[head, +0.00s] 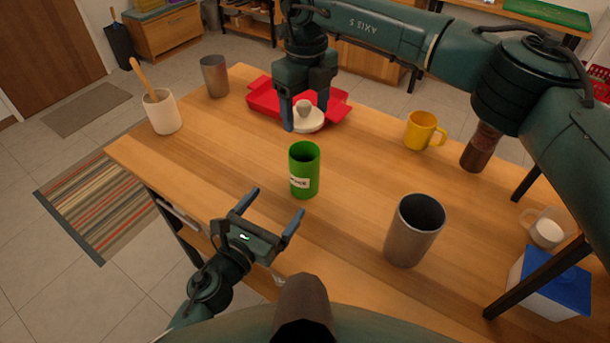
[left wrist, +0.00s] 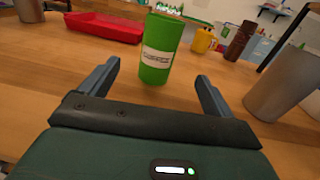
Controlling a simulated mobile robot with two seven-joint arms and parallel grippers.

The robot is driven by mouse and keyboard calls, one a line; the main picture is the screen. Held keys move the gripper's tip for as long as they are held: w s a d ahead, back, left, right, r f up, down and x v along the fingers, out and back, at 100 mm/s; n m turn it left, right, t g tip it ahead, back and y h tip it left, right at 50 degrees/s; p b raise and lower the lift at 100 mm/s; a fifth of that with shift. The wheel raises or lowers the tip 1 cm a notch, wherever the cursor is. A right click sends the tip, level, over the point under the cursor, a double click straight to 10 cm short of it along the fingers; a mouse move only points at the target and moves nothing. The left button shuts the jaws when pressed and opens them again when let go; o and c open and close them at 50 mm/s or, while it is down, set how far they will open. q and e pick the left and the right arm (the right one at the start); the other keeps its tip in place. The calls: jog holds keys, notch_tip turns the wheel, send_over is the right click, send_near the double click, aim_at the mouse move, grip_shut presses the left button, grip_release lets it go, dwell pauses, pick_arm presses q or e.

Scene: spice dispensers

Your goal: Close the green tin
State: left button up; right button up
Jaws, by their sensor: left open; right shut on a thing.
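The green tin (head: 304,175) stands upright and uncovered near the middle of the table, a pale label on its side. It also shows in the left wrist view (left wrist: 158,60), just beyond my left fingertips. My left gripper (head: 272,208) is open and empty at the table's front edge, its fingers pointing towards the tin. My right gripper (head: 306,112) is shut on the knob of a cream round lid (head: 309,124), behind the tin by the red tray. I cannot tell whether the lid touches the tray or table.
The red tray (head: 262,99) lies behind the tin. A grey cup (head: 408,240) stands front right, a yellow mug (head: 420,130) and brown jar (head: 480,149) back right. A white crock (head: 162,113) and metal cup (head: 215,77) stand left. Table around the tin is clear.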

aim_at(297, 177)
pick_arm(q)
jog(key=x, duration=1.1)
jog(key=shift+w+d, duration=0.1)
jog(key=shift+w, duration=0.2)
jog(key=shift+c, duration=0.6)
jog(key=c, duration=1.4)
pick_arm(e)
jog(key=shift+f, duration=2.5)
